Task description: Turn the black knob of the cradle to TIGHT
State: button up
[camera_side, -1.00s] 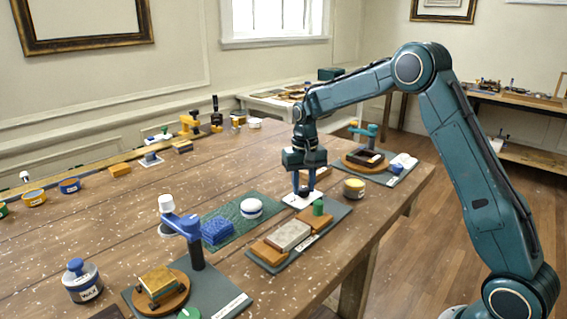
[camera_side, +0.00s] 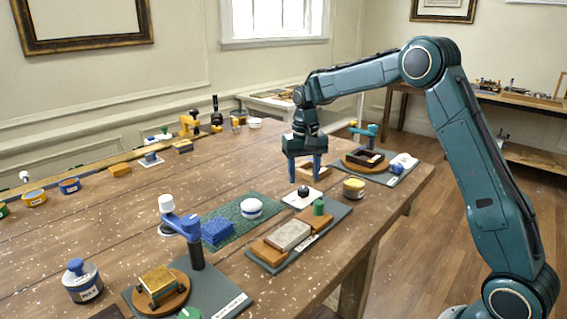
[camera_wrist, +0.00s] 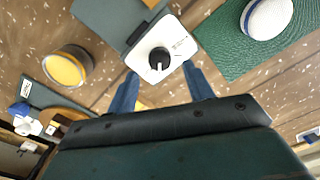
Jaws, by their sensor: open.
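The black knob (camera_wrist: 159,59) sits on a small white plate (camera_wrist: 165,25) in the wrist view. A white mark on the knob points toward the bottom of the picture. Small print on the plate's right side is too small to read. In the side view the knob (camera_side: 303,191) stands on the white plate (camera_side: 290,199) at the far end of a grey board. My gripper (camera_side: 304,180) is open and empty above the knob, with one blue finger to each side and apart from it.
The grey board (camera_side: 338,213) beside the plate carries several blocks and a green cap (camera_side: 319,207). A wooden frame piece (camera_side: 322,171) lies behind.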

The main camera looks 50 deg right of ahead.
aim_at(303, 188)
notch_tip(303, 188, up, 10)
dwell(0.5)
jog(key=s+a+r+n+t, duration=0.1)
jog(key=s+a+r+n, duration=0.2)
jog(key=s, duration=0.5)
jog(key=s+a+r+t, duration=0.2)
jog(key=s+a+r, duration=0.2)
jog(key=s, duration=0.4)
jog(key=s+a+f+n+t, duration=0.1)
jog(key=s+a+f, duration=0.1)
jog(key=s, duration=0.6)
jog(key=s+a+f+n+t, duration=0.1)
jog(key=s+f, duration=0.3)
jog(key=s, duration=0.4)
jog(key=shift+s+a+f+n+t, duration=0.3)
jog(key=shift+a+n, duration=0.3)
jog(key=shift+a, duration=0.05)
